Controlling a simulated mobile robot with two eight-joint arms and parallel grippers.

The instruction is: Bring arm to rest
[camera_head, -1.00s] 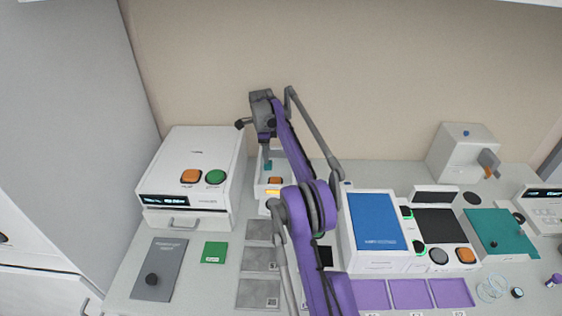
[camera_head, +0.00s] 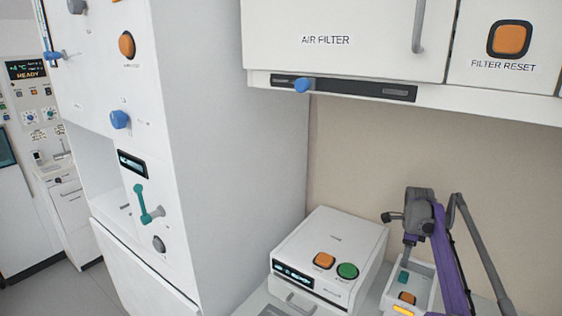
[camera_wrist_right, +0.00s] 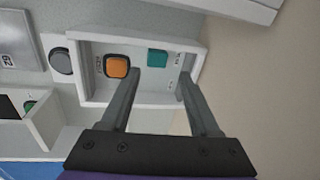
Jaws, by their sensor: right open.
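My right arm, purple and grey, reaches in at the lower right of the head view. Its gripper (camera_head: 407,258) points down over a small white open-topped box (camera_head: 427,272). In the right wrist view the two grey fingers (camera_wrist_right: 157,77) are apart with nothing between them. Beyond the fingertips, an orange button (camera_wrist_right: 117,66) and a teal block (camera_wrist_right: 157,57) show inside the white box (camera_wrist_right: 88,72). I cannot tell whether the fingers touch the box. My left gripper is not in view.
A white device (camera_head: 340,245) with orange and green buttons stands left of the arm. A tall white cabinet (camera_head: 235,140) with knobs and a teal lever fills the left. An air filter cupboard (camera_head: 345,35) overhangs the bench. Pale wall lies behind the arm.

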